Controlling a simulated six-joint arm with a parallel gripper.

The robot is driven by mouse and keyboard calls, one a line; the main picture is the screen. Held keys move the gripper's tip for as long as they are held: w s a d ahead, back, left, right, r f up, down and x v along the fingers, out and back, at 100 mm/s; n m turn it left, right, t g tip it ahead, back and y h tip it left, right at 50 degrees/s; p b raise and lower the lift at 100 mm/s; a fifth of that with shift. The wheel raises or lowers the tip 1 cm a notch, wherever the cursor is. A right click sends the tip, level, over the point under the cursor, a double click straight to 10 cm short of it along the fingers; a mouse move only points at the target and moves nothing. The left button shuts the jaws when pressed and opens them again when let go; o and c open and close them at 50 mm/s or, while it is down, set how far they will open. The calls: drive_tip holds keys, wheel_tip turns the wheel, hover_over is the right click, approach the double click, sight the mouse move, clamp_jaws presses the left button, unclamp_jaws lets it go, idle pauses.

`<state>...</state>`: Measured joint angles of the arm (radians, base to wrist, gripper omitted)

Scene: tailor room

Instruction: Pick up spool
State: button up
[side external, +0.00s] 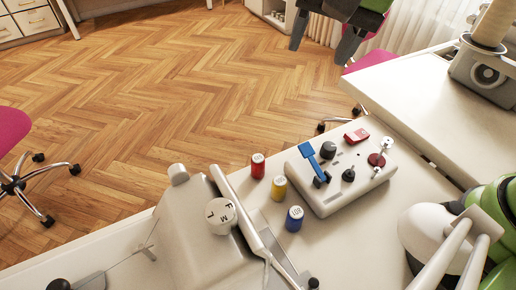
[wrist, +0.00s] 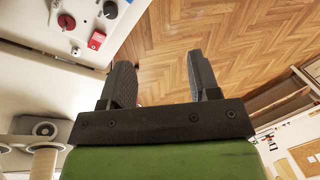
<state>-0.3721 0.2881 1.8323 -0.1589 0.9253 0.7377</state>
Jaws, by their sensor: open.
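Three small spools stand upright on the white table in the side external view: a red spool (side external: 258,166), a yellow spool (side external: 278,188) and a blue spool (side external: 294,218). They form a short row between the sewing machine and the control box. I cannot tell which one the task means. My gripper (side external: 322,46) is high up at the top of the side external view, well apart from the spools. Its two dark fingers are spread and empty. In the wrist view my gripper (wrist: 160,84) is open over the floor, and no spool shows there.
A control box (side external: 340,168) with a blue lever, knobs and a red switch stands right of the spools. A white sewing machine (side external: 200,225) stands left of them. A second table (side external: 440,105) is at right. Pink chairs stand on the wooden floor (side external: 150,90).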

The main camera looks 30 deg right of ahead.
drive_tip(key=m+g+h, duration=0.1)
drive_tip(key=g, duration=0.1)
approach(258, 165)
drive_tip(key=shift+m+h, duration=0.3)
drive_tip(key=shift+m, duration=0.1)
drive_tip(key=f, duration=0.5)
drive_tip(key=shift+w+a+f, duration=0.1)
drive_tip(key=shift+w+f, duration=0.15)
drive_tip(key=shift+w, duration=0.15)
drive_tip(key=shift+w+f, duration=0.2)
drive_tip(key=shift+f, duration=2.85)
drive_tip(key=c, duration=1)
